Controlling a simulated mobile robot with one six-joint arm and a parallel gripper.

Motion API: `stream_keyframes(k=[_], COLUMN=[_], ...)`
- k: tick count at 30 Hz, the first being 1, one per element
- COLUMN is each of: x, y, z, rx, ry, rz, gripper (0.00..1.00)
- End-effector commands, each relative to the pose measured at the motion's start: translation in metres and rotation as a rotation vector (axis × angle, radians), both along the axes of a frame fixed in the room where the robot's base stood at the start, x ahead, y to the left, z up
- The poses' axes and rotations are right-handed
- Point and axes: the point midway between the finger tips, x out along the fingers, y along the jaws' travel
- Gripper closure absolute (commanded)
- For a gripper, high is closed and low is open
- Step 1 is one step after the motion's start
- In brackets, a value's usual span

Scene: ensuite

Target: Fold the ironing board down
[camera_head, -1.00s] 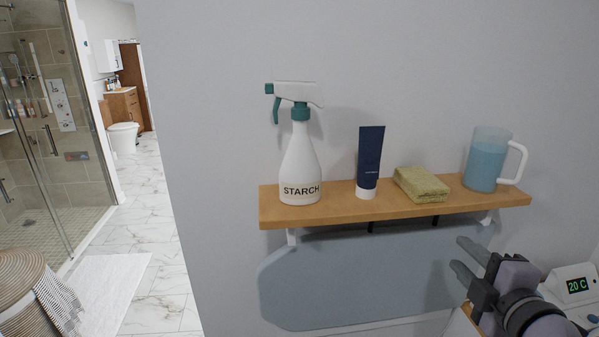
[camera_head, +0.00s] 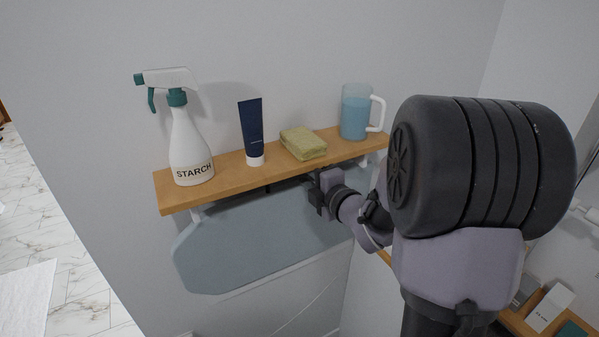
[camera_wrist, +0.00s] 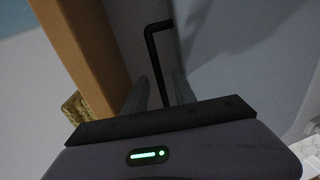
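The blue-grey ironing board (camera_head: 235,240) stands upright and flat against the wall under a wooden shelf. It also shows on the right of the wrist view (camera_wrist: 245,55). A black bent rod (camera_wrist: 152,55) shows under the shelf beside the board in the wrist view. My gripper (camera_head: 316,193) is just below the shelf's front edge, at the right part of the board. In the wrist view my gripper (camera_wrist: 159,90) has its two fingers apart, with the rod's lower part between them. I cannot tell whether they touch the rod. The fingertips are hard to see in the head view.
The shelf (camera_head: 225,185) is close above my gripper. It holds a starch spray bottle (camera_head: 188,140), a dark blue tube (camera_head: 251,135), a yellow-green sponge (camera_head: 303,143) and a blue jug (camera_head: 356,112). White boxes (camera_head: 550,307) stand at lower right. The floor at left is open.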

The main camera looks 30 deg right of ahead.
Motion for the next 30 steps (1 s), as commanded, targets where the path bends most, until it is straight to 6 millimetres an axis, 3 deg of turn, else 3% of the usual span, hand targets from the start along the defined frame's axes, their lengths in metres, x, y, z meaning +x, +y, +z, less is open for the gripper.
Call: stream_keyframes(k=[11,12,17,30], x=[0.0103,0.0103,0.0101,0.0099], y=[0.0003,0.0003,0.0003,0.0001], z=[-0.0013,-0.0013,-0.0012,-0.0012], rx=[0.000,0.000,0.000,0.000], ry=[0.000,0.000,0.000,0.000], rz=[-0.001,-0.001,-0.001,-0.001], gripper=[0.68,0.70,1.00,1.00])
